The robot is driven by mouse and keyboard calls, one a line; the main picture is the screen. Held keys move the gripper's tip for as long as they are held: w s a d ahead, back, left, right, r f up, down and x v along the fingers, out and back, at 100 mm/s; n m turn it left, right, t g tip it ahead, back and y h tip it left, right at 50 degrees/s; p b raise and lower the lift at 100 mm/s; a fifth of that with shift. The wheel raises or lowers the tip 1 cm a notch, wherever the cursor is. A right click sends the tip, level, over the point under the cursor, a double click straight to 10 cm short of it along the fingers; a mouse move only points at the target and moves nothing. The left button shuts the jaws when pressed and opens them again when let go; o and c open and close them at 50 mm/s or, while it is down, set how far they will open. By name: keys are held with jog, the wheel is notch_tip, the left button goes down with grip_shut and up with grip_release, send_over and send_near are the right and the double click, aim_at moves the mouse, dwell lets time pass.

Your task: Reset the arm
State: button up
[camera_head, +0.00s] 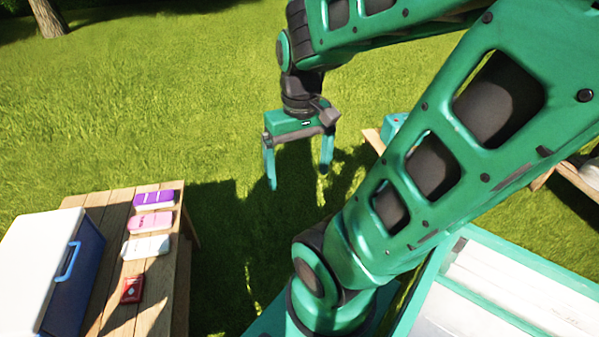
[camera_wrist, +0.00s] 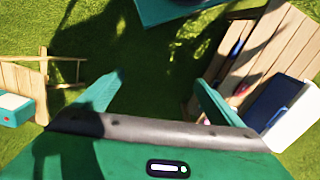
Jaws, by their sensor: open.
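My gripper (camera_head: 297,172) hangs from my green arm above the grass, in the gap between two wooden tables. Its two teal fingers are apart and point down, with nothing between them. In the wrist view my gripper (camera_wrist: 160,92) also shows open, with only grass and shadow between its fingers.
The left wooden table (camera_head: 112,222) bears a blue and white cooler (camera_head: 72,285), a purple item (camera_head: 153,199), a pink item (camera_head: 151,222), a white item (camera_head: 146,247) and a red item (camera_head: 131,290). A teal box (camera_head: 392,126) stands on another wooden table at right. Grass lies between.

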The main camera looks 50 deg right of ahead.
jog(key=shift+s+a+r+m, duration=0.2)
jog(key=shift+s+a+m, duration=0.1)
jog(key=shift+s, duration=0.25)
jog(key=shift+s+a+r+m, duration=0.15)
jog(key=shift+s+a+m, duration=0.15)
jog(key=shift+s, duration=0.25)
